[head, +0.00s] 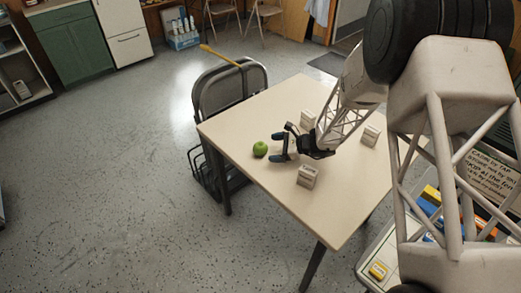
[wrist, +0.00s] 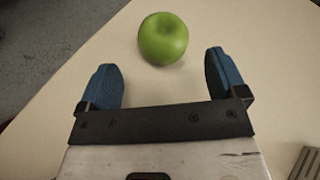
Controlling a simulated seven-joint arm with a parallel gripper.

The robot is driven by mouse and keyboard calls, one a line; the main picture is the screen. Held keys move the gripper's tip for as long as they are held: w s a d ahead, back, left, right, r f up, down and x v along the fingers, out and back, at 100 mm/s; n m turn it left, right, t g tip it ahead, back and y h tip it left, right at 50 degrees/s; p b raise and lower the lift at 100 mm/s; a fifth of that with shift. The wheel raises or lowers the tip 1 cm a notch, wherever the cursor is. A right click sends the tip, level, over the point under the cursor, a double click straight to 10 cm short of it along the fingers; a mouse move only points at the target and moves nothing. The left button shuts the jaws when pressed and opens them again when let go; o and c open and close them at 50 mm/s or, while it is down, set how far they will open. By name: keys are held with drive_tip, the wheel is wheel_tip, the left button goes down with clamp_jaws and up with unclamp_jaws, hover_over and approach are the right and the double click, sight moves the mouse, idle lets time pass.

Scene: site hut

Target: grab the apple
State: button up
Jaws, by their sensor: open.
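A green apple (head: 260,149) sits on the beige table (head: 240,130), near its left edge in the head view. In the wrist view the apple (wrist: 163,38) lies just beyond my fingertips, roughly centred between them and slightly left. My gripper (head: 278,148) is low over the table, to the right of the apple in the head view. Its two blue fingers are spread apart with nothing between them, as the wrist view of my gripper (wrist: 164,72) shows. The fingers do not appear to touch the apple.
Small pale boxes stand on the table around my arm: one in front (head: 307,176), one behind (head: 308,118) and one to the right (head: 370,135). A folding chair (head: 228,90) stands against the table's far left side. The tabletop around the apple is clear.

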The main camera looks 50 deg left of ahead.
sight(266, 147)
drive_tip(key=shift+x, duration=2.6)
drive_tip(key=shift+a+r, duration=0.1)
drive_tip(key=shift+r, duration=0.05)
drive_tip(key=c, duration=1.1)
drive_tip(key=shift+r, duration=0.2)
drive_tip(key=shift+r, duration=4.85)
